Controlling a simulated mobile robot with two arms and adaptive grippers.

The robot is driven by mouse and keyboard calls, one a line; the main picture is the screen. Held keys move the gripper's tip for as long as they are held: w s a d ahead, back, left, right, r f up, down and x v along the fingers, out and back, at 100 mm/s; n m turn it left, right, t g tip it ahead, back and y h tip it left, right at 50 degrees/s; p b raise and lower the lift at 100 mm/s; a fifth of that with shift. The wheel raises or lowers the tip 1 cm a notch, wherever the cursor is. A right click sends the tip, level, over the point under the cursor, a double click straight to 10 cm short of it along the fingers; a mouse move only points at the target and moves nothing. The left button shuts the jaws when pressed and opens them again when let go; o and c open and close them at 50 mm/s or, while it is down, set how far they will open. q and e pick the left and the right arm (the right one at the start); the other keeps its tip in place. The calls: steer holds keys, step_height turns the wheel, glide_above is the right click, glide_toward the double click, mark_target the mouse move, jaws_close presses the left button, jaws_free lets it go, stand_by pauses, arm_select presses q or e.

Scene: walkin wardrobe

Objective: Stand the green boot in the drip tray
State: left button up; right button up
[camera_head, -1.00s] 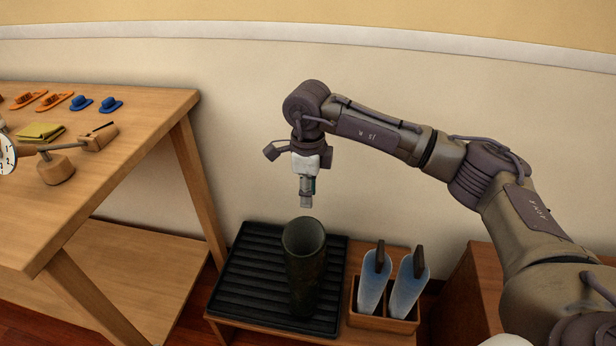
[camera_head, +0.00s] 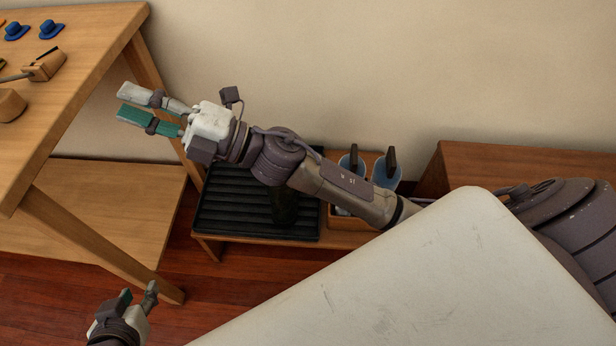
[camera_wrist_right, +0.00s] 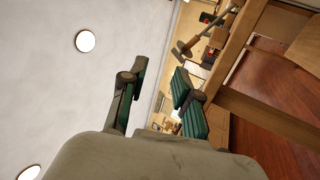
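The dark green boot (camera_head: 285,208) stands in the black ribbed drip tray (camera_head: 228,212), toward its right side. My right arm crosses in front of the boot and hides its upper part. My right gripper (camera_head: 122,103) is open and empty, raised up and left of the tray, near the wooden table. Its two green-padded fingers also show apart with nothing between them in the right wrist view (camera_wrist_right: 158,88). My left gripper (camera_head: 138,292) is low at the bottom left, fingers apart and empty, well away from the boot.
A wooden holder (camera_head: 340,222) with blue dark-handled items stands right of the tray, partly behind my right arm. A wooden table (camera_head: 75,85) with blue hats and wooden items is at left. A brown cabinet (camera_head: 520,160) stands at right.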

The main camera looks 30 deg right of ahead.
steer(key=d+f+m+t+h, duration=0.4)
steer(key=d+f+m+h, duration=1.1)
steer(key=m, duration=0.6)
steer(key=s+d+f+m+g+h, duration=0.3)
steer(key=s+f+g, duration=0.5)
steer(key=s+f, duration=0.4)
steer(key=shift+s+d+f+m, duration=0.3)
steer(key=shift+d+m, duration=0.3)
steer(key=shift+m, duration=0.6)
